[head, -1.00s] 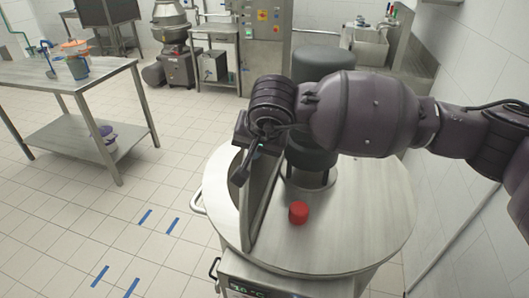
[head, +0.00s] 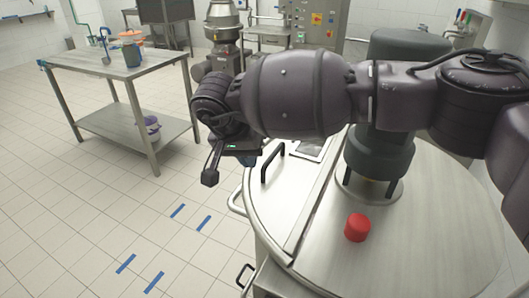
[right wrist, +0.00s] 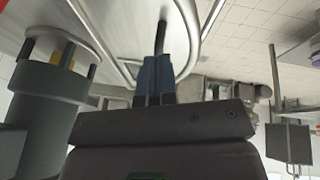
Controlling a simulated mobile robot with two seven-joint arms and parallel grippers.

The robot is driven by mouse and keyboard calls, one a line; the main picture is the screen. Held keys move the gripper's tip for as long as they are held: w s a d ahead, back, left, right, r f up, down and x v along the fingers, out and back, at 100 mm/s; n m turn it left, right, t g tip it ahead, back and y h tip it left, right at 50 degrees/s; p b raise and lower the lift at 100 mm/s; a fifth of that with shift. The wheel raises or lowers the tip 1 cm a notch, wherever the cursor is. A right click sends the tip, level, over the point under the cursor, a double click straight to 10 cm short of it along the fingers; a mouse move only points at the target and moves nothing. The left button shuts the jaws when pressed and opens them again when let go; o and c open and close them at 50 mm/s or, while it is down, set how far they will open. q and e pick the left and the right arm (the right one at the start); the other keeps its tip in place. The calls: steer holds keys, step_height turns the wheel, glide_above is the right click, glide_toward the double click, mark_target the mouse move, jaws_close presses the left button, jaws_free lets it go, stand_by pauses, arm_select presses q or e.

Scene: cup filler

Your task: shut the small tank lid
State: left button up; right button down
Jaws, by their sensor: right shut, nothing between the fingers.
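The small tank lid (head: 275,215) is the left part of the round steel tank top in the head view. It now lies down, looking flush or nearly so with the top; I cannot tell if its rim fully touches. Its black bar handle (head: 270,165) stands up near the outer edge. My right gripper (head: 248,161) is just left of the handle, partly hidden by its own wrist. In the right wrist view its blue fingers (right wrist: 155,70) are together and empty, with the dark handle (right wrist: 161,36) just beyond the tips. My left gripper is not in view.
A red knob (head: 357,228) and a grey motor column (head: 380,155) stand on the fixed part of the tank top (head: 440,230). A steel table (head: 115,67) with pots stands at the far left. The tiled floor between is clear.

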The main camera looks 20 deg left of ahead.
steer(key=a+f, duration=0.1)
steer(key=f, duration=0.1)
steer(key=f+b, duration=0.1)
steer(key=f, duration=0.1)
steer(key=a+f+b, duration=0.1)
steer(key=f, duration=0.1)
steer(key=shift+w+a+f, duration=0.2)
steer(key=shift+w+a, duration=0.1)
steer(key=shift+a, duration=0.05)
steer(key=shift+a+f+b, duration=0.25)
steer(key=shift+f+b, duration=0.45)
steer(key=shift+f, duration=0.5)
steer(key=shift+f, duration=0.1)
steer(key=shift+s+f, duration=0.1)
steer(key=shift+f, duration=0.05)
steer(key=p, duration=0.2)
glide_toward(246, 185)
steer(key=r, duration=0.1)
steer(key=s+a+r, duration=0.1)
steer(key=r, duration=0.1)
steer(key=shift+s+a, duration=0.3)
steer(key=shift+s, duration=0.1)
